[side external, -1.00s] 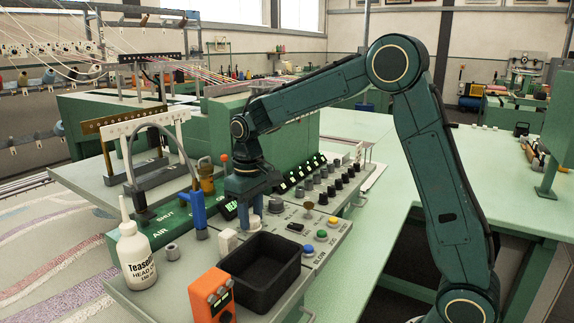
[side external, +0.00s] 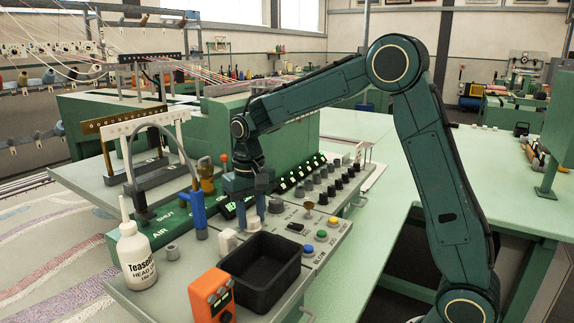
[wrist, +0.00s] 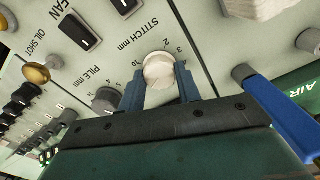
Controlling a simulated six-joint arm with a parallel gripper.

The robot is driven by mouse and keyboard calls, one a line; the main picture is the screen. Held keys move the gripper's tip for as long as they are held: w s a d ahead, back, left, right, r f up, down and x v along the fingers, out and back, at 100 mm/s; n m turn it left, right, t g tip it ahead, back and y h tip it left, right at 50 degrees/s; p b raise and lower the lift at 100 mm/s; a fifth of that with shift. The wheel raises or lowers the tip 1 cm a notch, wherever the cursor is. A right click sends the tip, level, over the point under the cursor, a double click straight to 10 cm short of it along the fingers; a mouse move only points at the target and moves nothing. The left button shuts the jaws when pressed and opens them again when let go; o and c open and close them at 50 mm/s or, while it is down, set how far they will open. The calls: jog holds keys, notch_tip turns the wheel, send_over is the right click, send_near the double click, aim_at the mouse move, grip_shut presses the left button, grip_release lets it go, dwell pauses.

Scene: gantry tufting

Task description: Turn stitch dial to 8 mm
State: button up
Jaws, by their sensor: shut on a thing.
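The stitch dial (wrist: 158,66) is a round pale knob on the grey panel, under the printed words STITCH mm. My gripper (wrist: 160,78) is shut on it, with one blue-grey finger on each side. In the side external view my gripper (side external: 252,211) points straight down at the panel, and the dial (side external: 254,224) shows only in part under the fingers. A 10 can be read beside one finger, and a 2 and a 3 beside the other. Other scale numbers are unclear or hidden. I cannot tell which number the dial points to.
The grey PILE mm knob (wrist: 105,99) sits close to one finger. A black rocker switch (wrist: 86,30) and a brass OIL SHOT button (wrist: 37,74) lie farther off.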

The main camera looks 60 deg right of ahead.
aim_at(251, 217)
jog(key=o, duration=1)
jog(key=shift+c, duration=0.2)
jog(key=shift+r, duration=0.1)
notch_tip(251, 217, up, 14)
jog(key=shift+s, duration=0.1)
jog(key=s+a+r+n+t, duration=0.1)
jog(key=s+a+n+t, duration=0.15)
jog(key=s, duration=1.15)
jog(key=s+f+n+t, duration=0.1)
jog(key=s+f+t, duration=0.2)
jog(key=s, duration=0.9)
notch_tip(251, 217, down, 4)
jog(key=shift+s+r+n, duration=0.15)
jog(key=shift+s+n, duration=0.05)
jog(key=shift+n, duration=0.15)
